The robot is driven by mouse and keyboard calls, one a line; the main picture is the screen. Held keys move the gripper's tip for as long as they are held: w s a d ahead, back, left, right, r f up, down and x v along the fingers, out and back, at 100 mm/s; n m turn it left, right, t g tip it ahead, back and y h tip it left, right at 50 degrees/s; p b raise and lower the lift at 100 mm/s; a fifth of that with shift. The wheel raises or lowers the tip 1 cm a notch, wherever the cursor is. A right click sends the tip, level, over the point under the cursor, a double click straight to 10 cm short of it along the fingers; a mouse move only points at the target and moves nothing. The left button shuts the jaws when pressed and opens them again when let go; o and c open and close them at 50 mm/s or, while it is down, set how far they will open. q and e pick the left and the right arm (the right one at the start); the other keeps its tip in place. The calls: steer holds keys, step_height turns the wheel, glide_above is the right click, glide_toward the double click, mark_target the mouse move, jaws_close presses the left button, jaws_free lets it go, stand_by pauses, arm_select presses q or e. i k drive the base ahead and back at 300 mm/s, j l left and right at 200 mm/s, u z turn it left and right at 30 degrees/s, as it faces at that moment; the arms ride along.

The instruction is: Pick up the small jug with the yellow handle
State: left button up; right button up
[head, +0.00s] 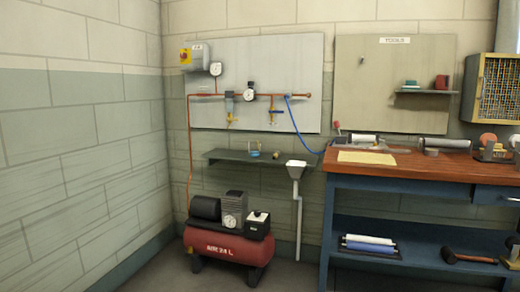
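I cannot make out a jug with a yellow handle for certain. A small bluish item (254,150) stands on the grey wall shelf (228,156); it is too small to tell whether it is a jug or has a yellow handle. A small dark and pale item (276,155) lies beside it. A yellow lever (233,119) hangs from the copper pipe on the wall panel; it is part of the pipework. Neither of my grippers is in view.
A red compressor (228,247) stands on the floor below the shelf. A funnel-shaped basin with a drainpipe (297,171) is at the shelf's right end. A blue workbench with a wooden top (440,168) stands at the right. A red mug (442,82) sits on a small wall shelf.

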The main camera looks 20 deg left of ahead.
mark_target(255, 145)
steer(key=i+j+z, duration=0.2)
steer(key=i+j, duration=0.2)
steer(key=j, duration=0.25)
steer(key=i+j+z, duration=0.1)
steer(key=j, duration=0.25)
steer(key=i+j+z, duration=0.1)
steer(key=i+j, duration=0.15)
steer(key=i+j+z, duration=0.1)
steer(key=j, duration=0.4)
steer(key=i+j+z, duration=0.1)
steer(key=j, duration=0.3)
steer(key=i, duration=0.1)
